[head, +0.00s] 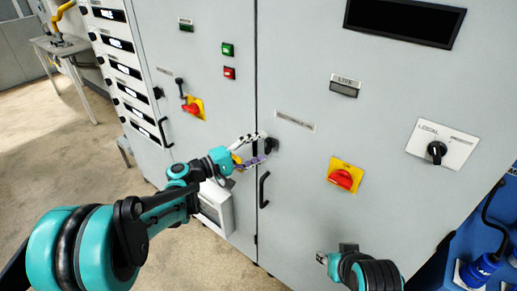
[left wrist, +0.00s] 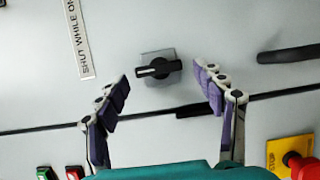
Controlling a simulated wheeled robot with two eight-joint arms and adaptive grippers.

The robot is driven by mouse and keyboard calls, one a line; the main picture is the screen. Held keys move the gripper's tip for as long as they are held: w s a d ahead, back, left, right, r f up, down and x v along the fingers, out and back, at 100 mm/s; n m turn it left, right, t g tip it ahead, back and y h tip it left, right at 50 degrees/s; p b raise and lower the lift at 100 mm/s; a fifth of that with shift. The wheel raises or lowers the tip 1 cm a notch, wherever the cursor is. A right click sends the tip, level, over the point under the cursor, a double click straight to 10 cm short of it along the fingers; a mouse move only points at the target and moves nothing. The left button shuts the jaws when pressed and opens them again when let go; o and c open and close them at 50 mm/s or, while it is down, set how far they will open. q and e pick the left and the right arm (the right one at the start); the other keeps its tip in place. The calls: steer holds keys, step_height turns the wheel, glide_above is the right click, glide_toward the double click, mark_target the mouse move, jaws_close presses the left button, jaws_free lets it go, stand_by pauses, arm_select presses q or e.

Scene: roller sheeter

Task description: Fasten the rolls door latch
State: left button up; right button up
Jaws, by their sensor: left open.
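The door latch is a black turn knob on a grey square plate. It sits on the grey cabinet door just right of the door seam in the head view (head: 271,145), and in the left wrist view (left wrist: 158,68) its bar lies nearly level across the picture. My left gripper (head: 259,147) is open, with its purple-padded fingers pointing at the door. The left wrist view shows one finger on each side of the knob, with a visible gap between each finger and it. I cannot tell how far the fingertips are from the door surface. Only a part of my right arm shows, at the bottom of the head view.
A black door handle (head: 263,189) is below the latch. A label strip (head: 295,121) is above right. Red switches on yellow plates stand at right (head: 341,178) and left (head: 191,108). A black selector (head: 436,152) is farther right.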

arm_select(q)
steer(key=v, duration=1.2)
stand_by(0.5)
steer(key=s+d+f+m+g+y, duration=0.2)
steer(key=s+d+f+g+y, duration=0.15)
steer(key=s+f+y, duration=0.5)
steer(key=s+a+f+m+y, duration=0.1)
steer(key=s+a+m+y, duration=0.1)
steer(key=s, duration=0.4)
steer(key=s+a+f+m+t+y, duration=0.1)
steer(key=s+a+f+m+y, duration=0.1)
steer(key=s+a+y, duration=0.2)
steer(key=s+a, duration=0.3)
steer(key=shift+s+y, duration=0.3)
steer(key=shift+y, duration=0.05)
steer(key=shift+a+f, duration=0.1)
